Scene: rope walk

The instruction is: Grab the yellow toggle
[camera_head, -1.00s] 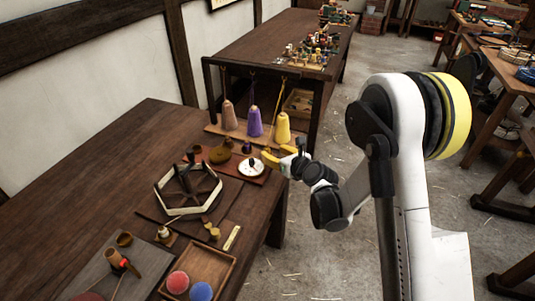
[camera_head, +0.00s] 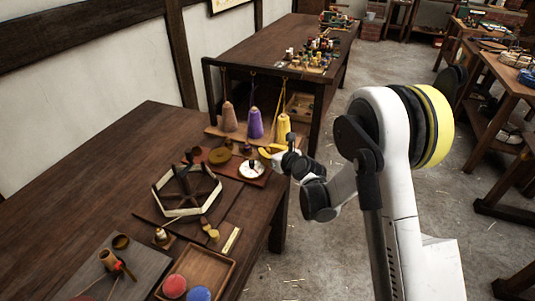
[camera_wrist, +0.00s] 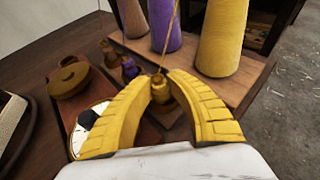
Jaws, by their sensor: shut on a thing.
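The yellow toggle (camera_wrist: 161,92) is a small golden-yellow piece with a yellow cord (camera_wrist: 170,35) rising from its top. In the wrist view it stands between the two yellow fingertips of my gripper (camera_wrist: 162,84), which is shut on it. The fingers partly hide its sides. In the head view my gripper (camera_head: 272,151) is at the right edge of the near table, just in front of the yellow cone, and the toggle cannot be made out there. A purple toggle (camera_wrist: 130,69) and a brown toggle (camera_wrist: 108,50) stand to its left in the wrist view.
Brown (camera_head: 229,118), purple (camera_head: 255,124) and yellow (camera_head: 283,128) cones stand in a row close behind my gripper. A white dial (camera_head: 251,169) and a round brown pot (camera_head: 219,156) lie to its left. Open floor (camera_head: 330,220) lies to the right.

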